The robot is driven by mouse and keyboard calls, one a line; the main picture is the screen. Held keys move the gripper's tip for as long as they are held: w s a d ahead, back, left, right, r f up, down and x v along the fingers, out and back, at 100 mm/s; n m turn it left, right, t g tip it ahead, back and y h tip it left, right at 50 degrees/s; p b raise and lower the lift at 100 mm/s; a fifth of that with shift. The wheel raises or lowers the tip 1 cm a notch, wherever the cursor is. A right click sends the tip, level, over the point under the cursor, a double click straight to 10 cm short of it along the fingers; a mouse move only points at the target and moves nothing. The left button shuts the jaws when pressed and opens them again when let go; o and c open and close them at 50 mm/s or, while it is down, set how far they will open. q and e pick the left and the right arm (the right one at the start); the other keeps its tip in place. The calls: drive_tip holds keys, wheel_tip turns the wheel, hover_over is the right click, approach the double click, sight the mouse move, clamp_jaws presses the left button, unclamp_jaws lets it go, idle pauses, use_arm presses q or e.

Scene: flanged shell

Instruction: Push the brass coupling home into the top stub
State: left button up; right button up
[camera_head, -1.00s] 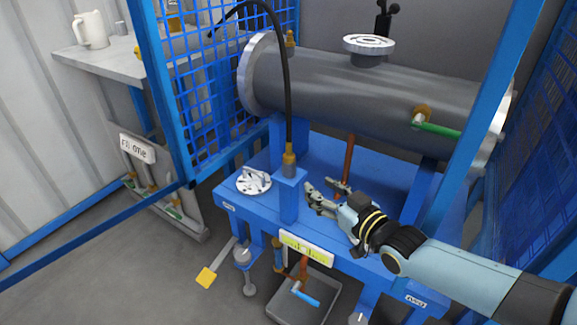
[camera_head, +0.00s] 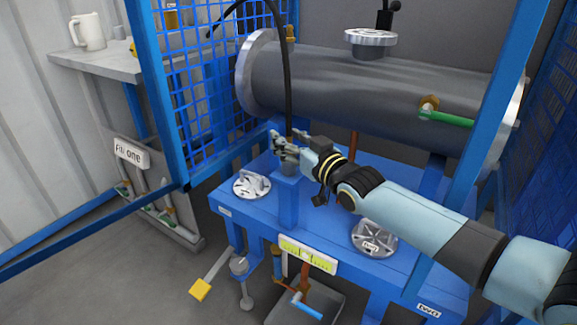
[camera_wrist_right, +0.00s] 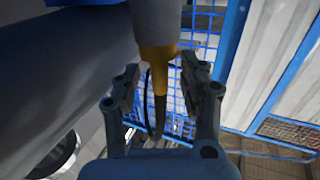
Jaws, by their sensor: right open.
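The brass coupling (camera_wrist_right: 157,57) is on the end of the black hose (camera_head: 285,95) and sits against the grey top of the blue post (camera_head: 288,200). My right gripper (camera_head: 281,144) is at the post's top and covers the coupling in the head view. In the right wrist view my right gripper (camera_wrist_right: 161,68) is open, with a finger on either side of the coupling. A gap shows beside the coupling, so it is not clamped. My left gripper is not in view.
A flanged disc (camera_head: 251,186) and another disc (camera_head: 373,238) lie on the blue bench (camera_head: 330,215). Blue frame posts and mesh (camera_head: 215,90) flank the space.

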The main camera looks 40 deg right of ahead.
drive_tip(key=shift+w+r, duration=0.1)
drive_tip(key=shift+r, duration=0.05)
clamp_jaws()
idle(0.4)
